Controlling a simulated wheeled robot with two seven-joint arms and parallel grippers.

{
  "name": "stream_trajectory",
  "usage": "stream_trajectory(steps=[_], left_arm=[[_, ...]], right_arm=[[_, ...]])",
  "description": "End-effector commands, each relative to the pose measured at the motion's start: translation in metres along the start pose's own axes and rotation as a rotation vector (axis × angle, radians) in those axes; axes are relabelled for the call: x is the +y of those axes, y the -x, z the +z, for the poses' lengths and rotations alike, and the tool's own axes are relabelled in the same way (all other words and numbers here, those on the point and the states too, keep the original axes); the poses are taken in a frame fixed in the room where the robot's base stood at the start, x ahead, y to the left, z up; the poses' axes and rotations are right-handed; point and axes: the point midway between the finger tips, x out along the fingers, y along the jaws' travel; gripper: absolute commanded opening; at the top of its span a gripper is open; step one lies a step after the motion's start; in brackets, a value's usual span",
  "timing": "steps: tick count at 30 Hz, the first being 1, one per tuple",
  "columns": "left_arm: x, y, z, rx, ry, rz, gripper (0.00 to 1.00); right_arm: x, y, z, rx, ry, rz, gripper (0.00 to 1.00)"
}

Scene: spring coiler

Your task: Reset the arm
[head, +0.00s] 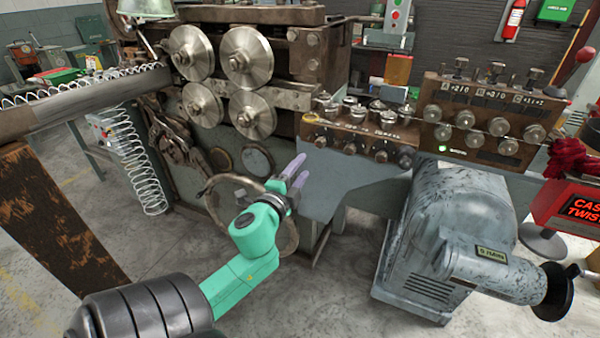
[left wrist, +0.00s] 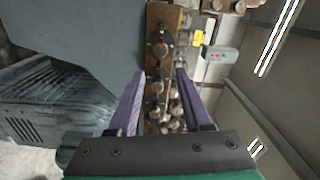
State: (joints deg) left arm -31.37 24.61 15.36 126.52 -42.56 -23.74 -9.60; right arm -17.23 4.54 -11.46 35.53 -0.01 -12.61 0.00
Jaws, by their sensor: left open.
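My left arm is green and reaches in from the lower left of the head view. Its left gripper (head: 293,170) has two purple fingers, open with nothing between them. It is in front of the coiler, below and left of the brown control box (head: 350,132). In the left wrist view the open left gripper (left wrist: 160,105) points toward a brown panel with knobs (left wrist: 158,48), which shows between the fingers and apart from them. My right gripper is not in view.
The coiler's metal rollers (head: 245,56) stand behind the gripper. A handwheel (head: 288,225) is close beside the arm. A grey motor housing (head: 450,235) stands to the right. A coiled spring (head: 140,165) hangs at left. A second knob panel (head: 480,120) is at the right. Open floor (head: 335,290) shows at the bottom.

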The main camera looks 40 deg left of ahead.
Motion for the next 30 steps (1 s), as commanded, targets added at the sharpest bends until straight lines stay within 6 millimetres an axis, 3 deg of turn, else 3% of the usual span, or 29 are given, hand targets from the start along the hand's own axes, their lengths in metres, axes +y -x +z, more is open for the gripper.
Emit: stream_trajectory(steps=[16, 19, 20, 23, 26, 30], left_arm=[[0.000, 0.001, 0.000, 0.000, 0.000, 0.000, 0.49], [0.018, -0.002, 0.007, -0.015, 0.021, 0.037, 0.49], [0.031, -0.004, 0.012, -0.025, 0.035, 0.062, 0.49], [0.099, -0.008, 0.036, -0.079, 0.116, 0.195, 0.49], [0.191, 0.001, 0.061, -0.155, 0.224, 0.368, 0.49], [0.316, 0.043, 0.083, -0.273, 0.374, 0.602, 0.49]], right_arm=[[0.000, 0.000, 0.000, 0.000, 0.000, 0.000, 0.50], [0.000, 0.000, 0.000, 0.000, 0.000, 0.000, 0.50], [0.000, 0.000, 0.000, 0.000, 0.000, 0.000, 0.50], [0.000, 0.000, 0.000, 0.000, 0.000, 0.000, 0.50], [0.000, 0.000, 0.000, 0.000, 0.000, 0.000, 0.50], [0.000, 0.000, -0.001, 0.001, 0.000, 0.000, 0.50]])
